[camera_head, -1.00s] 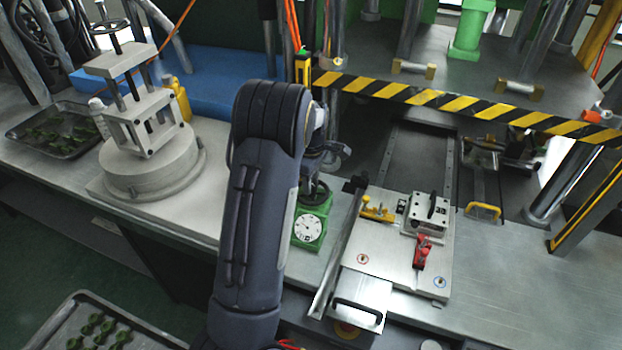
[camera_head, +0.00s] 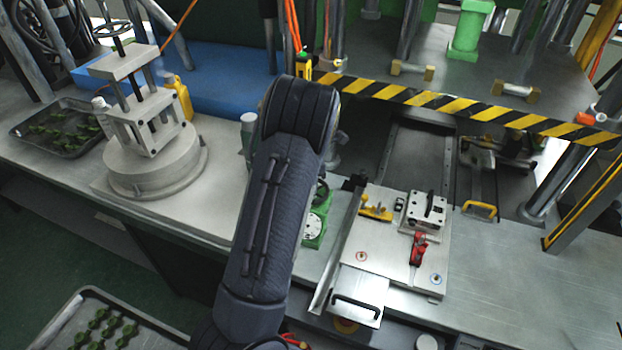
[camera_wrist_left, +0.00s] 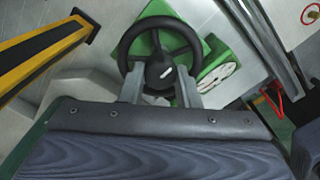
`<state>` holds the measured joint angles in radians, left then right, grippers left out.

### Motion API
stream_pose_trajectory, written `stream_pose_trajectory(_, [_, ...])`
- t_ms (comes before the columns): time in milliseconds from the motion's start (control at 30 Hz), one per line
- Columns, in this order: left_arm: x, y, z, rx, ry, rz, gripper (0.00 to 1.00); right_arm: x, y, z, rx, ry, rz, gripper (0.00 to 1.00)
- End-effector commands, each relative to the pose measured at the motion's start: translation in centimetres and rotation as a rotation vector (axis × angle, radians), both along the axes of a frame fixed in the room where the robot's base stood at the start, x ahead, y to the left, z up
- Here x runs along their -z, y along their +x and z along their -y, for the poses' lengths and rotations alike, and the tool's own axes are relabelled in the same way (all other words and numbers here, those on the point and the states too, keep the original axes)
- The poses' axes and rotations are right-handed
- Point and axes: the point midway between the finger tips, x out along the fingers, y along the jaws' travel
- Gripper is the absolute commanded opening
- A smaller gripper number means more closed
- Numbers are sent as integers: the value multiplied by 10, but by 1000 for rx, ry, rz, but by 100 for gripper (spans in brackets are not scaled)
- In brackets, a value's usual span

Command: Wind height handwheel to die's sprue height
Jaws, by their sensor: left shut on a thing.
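The black height handwheel (camera_wrist_left: 160,55) sits on a green housing (camera_wrist_left: 207,58) with a white dial (camera_wrist_left: 218,77). My left gripper (camera_wrist_left: 160,88) is shut on the handwheel, its two fingers on either side of the hub in the left wrist view. The metal die (camera_head: 427,208) lies on a steel plate (camera_head: 385,255). Its sprue cannot be made out. My right gripper is out of view.
A red toggle clamp (camera_head: 418,248) and a yellow clamp (camera_head: 376,208) stand on the plate. A striped guard bar (camera_head: 440,101) crosses above. A clamp stand (camera_head: 150,160) and a tray of green pieces (camera_head: 60,130) are at the left.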

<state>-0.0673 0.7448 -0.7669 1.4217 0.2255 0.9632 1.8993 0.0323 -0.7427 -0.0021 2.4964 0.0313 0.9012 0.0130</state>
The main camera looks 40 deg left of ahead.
Motion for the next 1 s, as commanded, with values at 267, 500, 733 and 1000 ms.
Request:
stream_pose_trajectory(267, [-2,1,-1,-36,2,5,6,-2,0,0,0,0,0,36])
stream_pose_trajectory(500, [-2,1,-1,-36,2,5,6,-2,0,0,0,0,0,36])
stream_pose_trajectory(733, [-1,1,-1,-35,2,4,49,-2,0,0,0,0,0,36])
stream_pose_trajectory(1000, [-1,0,0,-34,0,1,51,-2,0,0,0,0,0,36])
